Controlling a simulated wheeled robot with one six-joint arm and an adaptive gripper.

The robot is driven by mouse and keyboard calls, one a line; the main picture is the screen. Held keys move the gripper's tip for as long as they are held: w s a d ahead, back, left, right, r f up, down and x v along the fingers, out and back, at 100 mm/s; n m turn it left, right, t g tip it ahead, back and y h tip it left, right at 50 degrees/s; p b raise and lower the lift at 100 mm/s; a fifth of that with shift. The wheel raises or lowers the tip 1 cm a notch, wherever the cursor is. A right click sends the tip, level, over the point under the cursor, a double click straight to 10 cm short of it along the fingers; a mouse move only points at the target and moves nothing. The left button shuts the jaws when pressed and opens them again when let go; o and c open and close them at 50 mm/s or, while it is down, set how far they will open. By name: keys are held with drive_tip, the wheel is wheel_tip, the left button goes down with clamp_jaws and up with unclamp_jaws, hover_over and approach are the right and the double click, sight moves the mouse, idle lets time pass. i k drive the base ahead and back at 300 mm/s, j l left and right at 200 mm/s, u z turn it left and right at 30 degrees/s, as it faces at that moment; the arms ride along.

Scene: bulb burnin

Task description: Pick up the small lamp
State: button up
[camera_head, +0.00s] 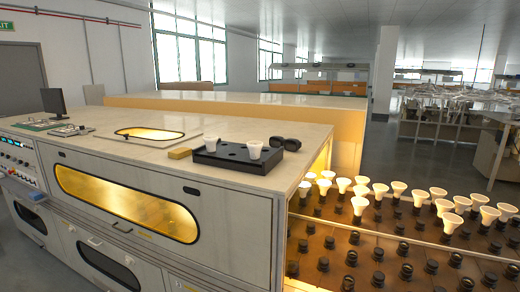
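Several small white lamps stand in a black tray on top of the long burn-in cabinet. One lamp (210,143) is alone at the tray's left back. More cone-shaped lamps (489,215), many glowing, stand wide end up in sockets on the brown rack at the right. I cannot tell which one the task means. My gripper is not in view.
The cabinet top (115,150) is mostly bare. A yellow block (180,153) lies left of the tray, and dark round objects (286,143) lie behind it. A monitor (54,102) stands far left. Empty black sockets (405,272) fill the rack's front.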

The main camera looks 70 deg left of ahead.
sight(210, 141)
drive_tip(key=k+j+u, duration=0.15)
drive_tip(key=u, duration=0.25)
drive_tip(key=k+j+u, duration=0.1)
drive_tip(key=j+u, duration=0.3)
drive_tip(key=l+u, duration=0.25)
drive_tip(key=u, duration=0.2)
drive_tip(key=i+l+u, duration=0.1)
drive_tip(key=l+u, duration=0.2)
drive_tip(key=u, duration=0.15)
drive_tip(key=l+u, duration=0.25)
drive_tip(key=u, duration=0.2)
drive_tip(key=z, duration=1.5)
drive_tip(key=u, duration=1.5)
